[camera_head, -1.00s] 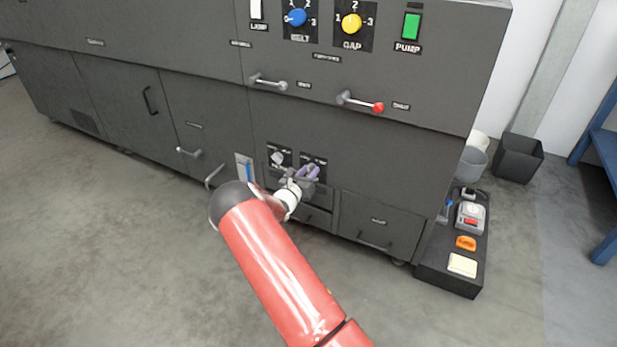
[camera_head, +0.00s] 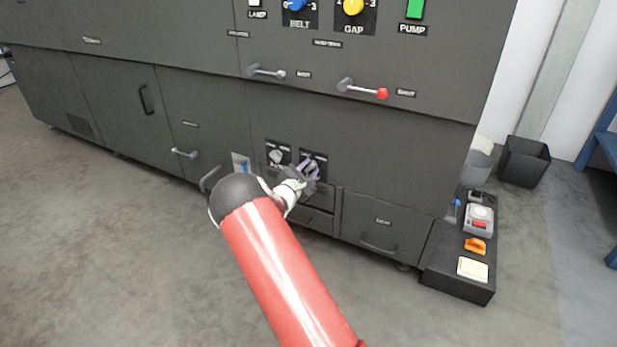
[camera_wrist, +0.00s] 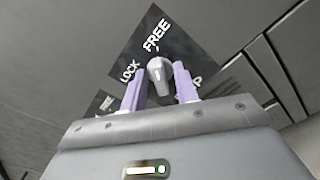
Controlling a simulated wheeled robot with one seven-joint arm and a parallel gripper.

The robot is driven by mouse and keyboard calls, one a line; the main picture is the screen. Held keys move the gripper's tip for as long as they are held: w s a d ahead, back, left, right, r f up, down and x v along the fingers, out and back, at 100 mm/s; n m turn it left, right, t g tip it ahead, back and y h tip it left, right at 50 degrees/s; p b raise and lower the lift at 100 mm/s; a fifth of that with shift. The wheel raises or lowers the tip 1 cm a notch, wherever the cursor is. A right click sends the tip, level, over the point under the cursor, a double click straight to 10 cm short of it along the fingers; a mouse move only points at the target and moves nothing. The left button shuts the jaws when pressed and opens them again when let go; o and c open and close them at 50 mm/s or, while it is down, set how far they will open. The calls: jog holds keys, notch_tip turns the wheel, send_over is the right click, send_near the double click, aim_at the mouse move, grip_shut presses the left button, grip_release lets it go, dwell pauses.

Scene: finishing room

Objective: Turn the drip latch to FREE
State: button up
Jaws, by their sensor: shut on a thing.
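The drip latch is a small grey knob (camera_wrist: 160,70) on a dark plate (camera_wrist: 145,45) with white FREE and LOCK lettering in the wrist view. FREE stands just above the knob and LOCK to its left. My gripper (camera_wrist: 160,84) has its purple fingers on either side of the knob, shut on it. Which word the latch points to is hard to tell. In the head view my gripper (camera_head: 310,168) is at the low front of the dark machine and mostly covers the latch and its plate.
A similar plate with a grey knob (camera_head: 277,156) is just left of the latch. A drawer (camera_head: 383,223) is at lower right, and handles (camera_head: 266,71) stick out above. A black step with several small items (camera_head: 455,280) stands on the floor at right. Floor at left is clear.

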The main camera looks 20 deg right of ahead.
jog(key=shift+f+m+b, duration=0.2)
jog(key=shift+m+b, duration=0.4)
jog(key=shift+r, duration=0.1)
jog(key=o, duration=0.6)
jog(key=shift+a, duration=0.1)
jog(key=v, duration=0.7)
jog(key=shift+s+a+p, duration=0.25)
jog(key=shift+a+p, duration=0.05)
